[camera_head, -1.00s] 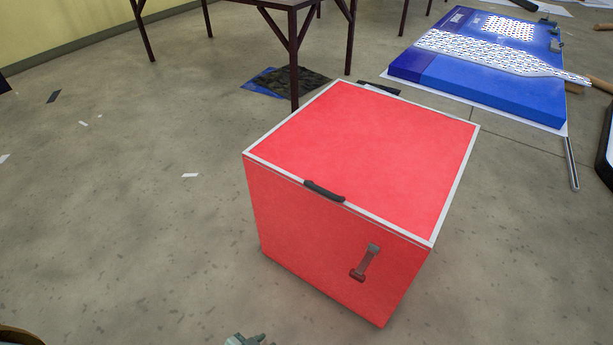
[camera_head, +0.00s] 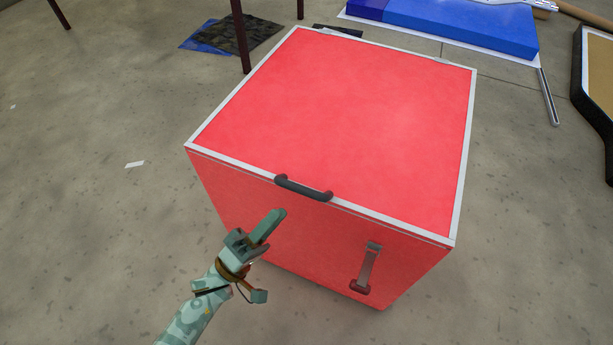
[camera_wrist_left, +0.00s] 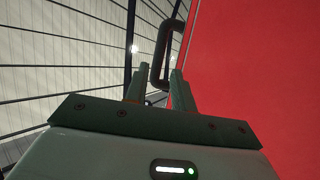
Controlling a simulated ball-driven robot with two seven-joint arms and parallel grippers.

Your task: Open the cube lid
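The red cube (camera_head: 345,215) stands on the floor, its flat red lid (camera_head: 350,110) framed in pale grey and lying shut on top. A dark curved handle (camera_head: 303,188) sits at the lid's front edge. My left gripper (camera_head: 265,240) is in front of the cube, just below and left of this handle, apart from it. In the left wrist view its two fingers (camera_wrist_left: 159,74) are spread and empty, with the dark handle (camera_wrist_left: 163,45) just beyond their tips beside the red surface (camera_wrist_left: 250,70). My right gripper is not in view.
A grey latch-like bar (camera_head: 367,268) is on the cube's front face. Dark table legs (camera_head: 240,35) stand behind the cube, and a blue slab (camera_head: 460,25) lies at the back right. The floor left of the cube (camera_head: 100,220) is mostly clear.

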